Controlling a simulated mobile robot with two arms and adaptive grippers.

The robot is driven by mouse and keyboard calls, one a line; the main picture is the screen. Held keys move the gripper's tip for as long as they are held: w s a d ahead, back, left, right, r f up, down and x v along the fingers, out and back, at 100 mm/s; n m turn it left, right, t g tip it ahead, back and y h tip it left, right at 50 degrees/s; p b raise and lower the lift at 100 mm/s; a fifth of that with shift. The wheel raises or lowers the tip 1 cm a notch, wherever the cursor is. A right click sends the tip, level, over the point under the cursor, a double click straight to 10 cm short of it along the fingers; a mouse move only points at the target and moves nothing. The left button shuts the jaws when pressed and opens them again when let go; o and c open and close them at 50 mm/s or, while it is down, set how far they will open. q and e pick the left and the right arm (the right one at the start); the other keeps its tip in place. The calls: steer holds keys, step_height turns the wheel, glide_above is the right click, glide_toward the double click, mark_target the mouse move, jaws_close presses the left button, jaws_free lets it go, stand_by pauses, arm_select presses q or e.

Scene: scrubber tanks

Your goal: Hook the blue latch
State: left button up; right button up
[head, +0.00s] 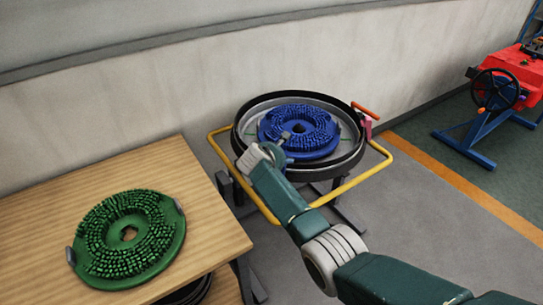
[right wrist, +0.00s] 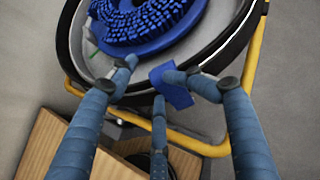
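The blue latch (right wrist: 176,90) is a small flat blue piece at the near rim of the round scrubber deck (right wrist: 196,68) in the right wrist view. My right gripper (right wrist: 153,78) has its fingers around the latch. One finger on the right appears to touch it, while the left fingertip stands apart from it. In the head view the right gripper (head: 277,153) reaches the deck's near-left rim, and its hand hides the latch there. The round blue brush (head: 299,130) sits bristles up inside the deck. My left gripper is not in view.
A yellow bar frame (head: 345,187) surrounds the deck. An orange handle (head: 365,110) and a pink piece (head: 367,128) sit at the deck's right. A wooden table (head: 217,232) at left bears a green brush (head: 150,235). A red machine (head: 512,66) stands far right.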

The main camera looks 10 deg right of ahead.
steer(key=v, duration=0.9)
steer(key=shift+w+r, duration=0.15)
steer(key=shift+r, duration=0.3)
steer(key=shift+a+f, duration=0.1)
